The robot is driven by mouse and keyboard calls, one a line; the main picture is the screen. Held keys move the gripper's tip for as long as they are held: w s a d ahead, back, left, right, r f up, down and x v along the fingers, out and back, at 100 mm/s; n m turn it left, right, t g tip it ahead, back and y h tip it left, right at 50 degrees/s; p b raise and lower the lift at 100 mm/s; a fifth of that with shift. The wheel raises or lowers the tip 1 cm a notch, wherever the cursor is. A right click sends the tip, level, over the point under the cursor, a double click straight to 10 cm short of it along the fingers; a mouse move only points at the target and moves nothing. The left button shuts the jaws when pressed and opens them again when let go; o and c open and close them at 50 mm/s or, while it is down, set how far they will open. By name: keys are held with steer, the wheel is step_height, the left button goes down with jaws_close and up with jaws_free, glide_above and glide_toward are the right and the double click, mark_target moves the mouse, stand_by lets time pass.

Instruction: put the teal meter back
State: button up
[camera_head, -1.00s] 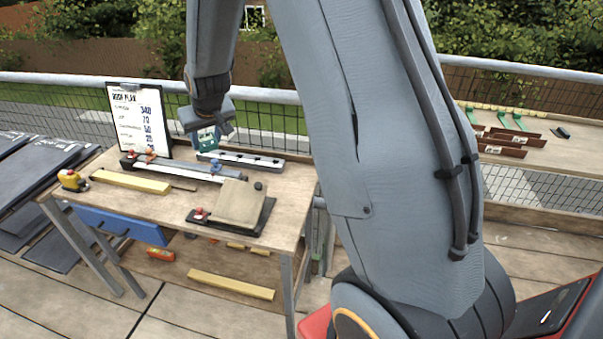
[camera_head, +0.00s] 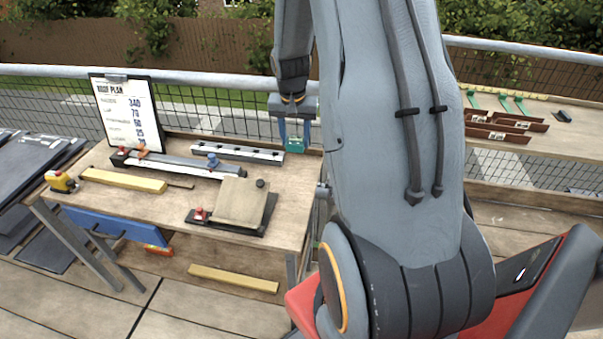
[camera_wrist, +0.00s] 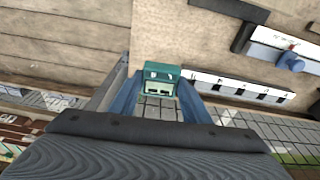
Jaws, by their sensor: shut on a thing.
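The teal meter (camera_wrist: 160,78) is a small block between the two fingers of my gripper (camera_wrist: 156,92) in the wrist view. In the head view, my gripper (camera_head: 296,138) points down at the back right corner of the workbench (camera_head: 160,212), with the teal meter (camera_head: 296,145) between its fingertips. My gripper is shut on the meter. From these views I cannot tell whether the meter touches the bench top or hangs just above it. A white rail with dark marks (camera_head: 237,153) lies to the left of the meter; it also shows in the wrist view (camera_wrist: 238,88).
A clipboard (camera_head: 128,112) stands at the bench's back left. A bar with red and blue clamps (camera_head: 180,164), a yellow tape measure (camera_head: 62,181), a wooden strip (camera_head: 123,181) and a tan plate on a dark base (camera_head: 242,203) lie on the bench. A mesh railing runs behind.

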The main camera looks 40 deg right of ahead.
steer(key=shift+s+d+f+m, duration=0.3)
steer(key=shift+s+d+f, duration=0.25)
steer(key=shift+s, duration=0.2)
step_height(320, 180, down, 5)
steer(key=shift+r+p, duration=0.2)
steer(key=shift+p, duration=0.65)
steer(key=shift+d+f+p, duration=0.1)
steer(key=shift+f+p, duration=0.55)
steer(key=shift+f, duration=1.65)
steer(key=shift+f, duration=0.1)
steer(key=o, duration=1.2)
